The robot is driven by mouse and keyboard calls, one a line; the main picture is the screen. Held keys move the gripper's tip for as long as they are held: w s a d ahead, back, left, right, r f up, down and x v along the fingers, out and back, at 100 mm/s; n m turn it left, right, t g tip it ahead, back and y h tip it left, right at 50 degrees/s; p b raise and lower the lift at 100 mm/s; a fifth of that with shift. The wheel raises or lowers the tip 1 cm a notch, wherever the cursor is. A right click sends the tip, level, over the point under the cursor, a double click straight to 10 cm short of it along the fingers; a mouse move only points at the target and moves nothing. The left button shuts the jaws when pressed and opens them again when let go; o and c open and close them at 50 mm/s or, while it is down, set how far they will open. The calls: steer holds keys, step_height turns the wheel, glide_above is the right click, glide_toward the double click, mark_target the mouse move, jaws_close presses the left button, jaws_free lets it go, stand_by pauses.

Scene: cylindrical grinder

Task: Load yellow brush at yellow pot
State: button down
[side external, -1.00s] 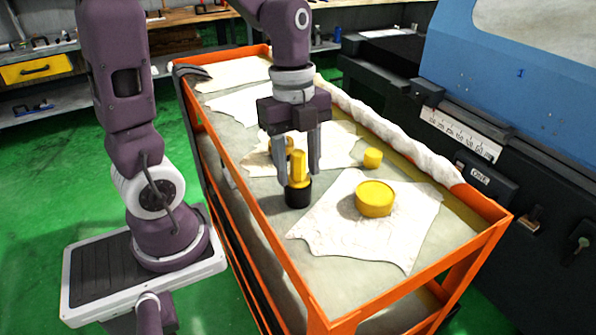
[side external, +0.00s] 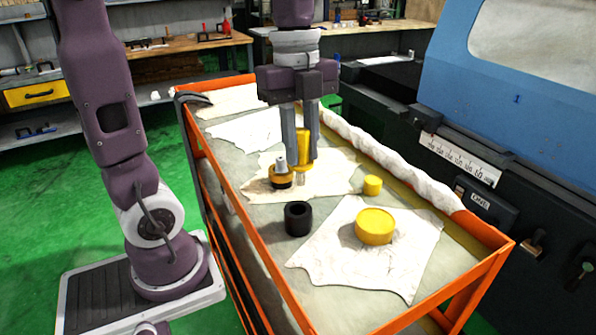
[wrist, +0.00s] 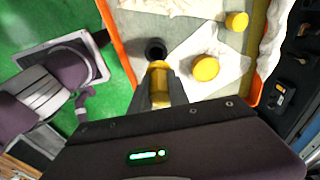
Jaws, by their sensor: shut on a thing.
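The brush also shows between the fingers in the wrist view (wrist: 159,68). A round, wide yellow pot (side external: 375,228) sits on a white cloth to the right and nearer the camera; it also shows in the wrist view (wrist: 205,68). The black round holder (side external: 298,219) stands open and empty on the cart, below and in front of the gripper.
A small yellow cylinder (side external: 373,185) stands behind the pot. A black and yellow piece with a grey top (side external: 281,176) stands left of the brush. The orange cart rim (side external: 258,235) surrounds the top. A blue machine (side external: 510,110) stands at the right.

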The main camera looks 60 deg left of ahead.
steer(key=w+d, duration=0.8)
steer(key=w, duration=0.3)
steer(key=shift+w+f, duration=0.15)
steer(key=shift+f, duration=2.95)
steer(key=shift+a+f, duration=0.1)
steer(key=shift+f, duration=0.5)
step_height(320, 180, up, 7)
